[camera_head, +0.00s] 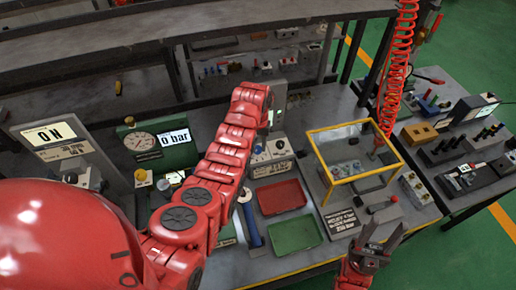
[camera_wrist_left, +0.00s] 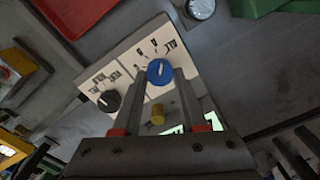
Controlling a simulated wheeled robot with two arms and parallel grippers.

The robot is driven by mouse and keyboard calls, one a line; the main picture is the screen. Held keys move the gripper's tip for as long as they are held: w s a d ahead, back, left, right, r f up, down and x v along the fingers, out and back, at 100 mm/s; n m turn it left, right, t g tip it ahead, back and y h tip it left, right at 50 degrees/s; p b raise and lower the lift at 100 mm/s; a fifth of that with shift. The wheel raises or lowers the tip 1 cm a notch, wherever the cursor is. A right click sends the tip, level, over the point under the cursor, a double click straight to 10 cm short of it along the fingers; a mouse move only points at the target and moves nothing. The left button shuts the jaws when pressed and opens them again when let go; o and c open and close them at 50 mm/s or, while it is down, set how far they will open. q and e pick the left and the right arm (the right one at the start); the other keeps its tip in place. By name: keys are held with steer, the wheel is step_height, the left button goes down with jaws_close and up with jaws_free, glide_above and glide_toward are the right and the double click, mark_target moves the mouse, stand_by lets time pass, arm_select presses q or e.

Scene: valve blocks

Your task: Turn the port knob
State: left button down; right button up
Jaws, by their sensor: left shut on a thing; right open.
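In the left wrist view a blue knob (camera_wrist_left: 159,72) with a white pointer mark sits on a white labelled panel (camera_wrist_left: 128,68). The fingers of my left gripper (camera_wrist_left: 161,76) are on either side of the blue knob, shut on it. A black knob (camera_wrist_left: 108,101) is on the same panel, to the left. A yellow knob (camera_wrist_left: 158,116) shows between the fingers, nearer the palm. The label words are too small to read surely. In the head view my left arm reaches over the bench and hides much of the panel. My right gripper (camera_head: 380,243) is open and empty at the front edge.
A red tray (camera_head: 281,197) and a green tray (camera_head: 295,234) lie in front of the panel. A yellow-framed clear box (camera_head: 352,160) stands right of them. A green gauge unit (camera_head: 160,142) reads 0 bar at left. A red coiled hose (camera_head: 398,70) hangs at the right.

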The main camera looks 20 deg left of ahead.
arm_select(q)
steer(key=n+b, duration=0.2)
steer(key=shift+f+n+b, duration=0.2)
steer(key=shift+n+b, duration=0.1)
steer(key=shift+r+n+b, duration=0.1)
steer(key=shift+n+b, duration=0.35)
steer(key=shift+n, duration=0.15)
steer(key=shift+s, duration=0.1)
steer(key=shift+c, duration=2.2)
jaws_free()
steer(key=shift+r, duration=0.1)
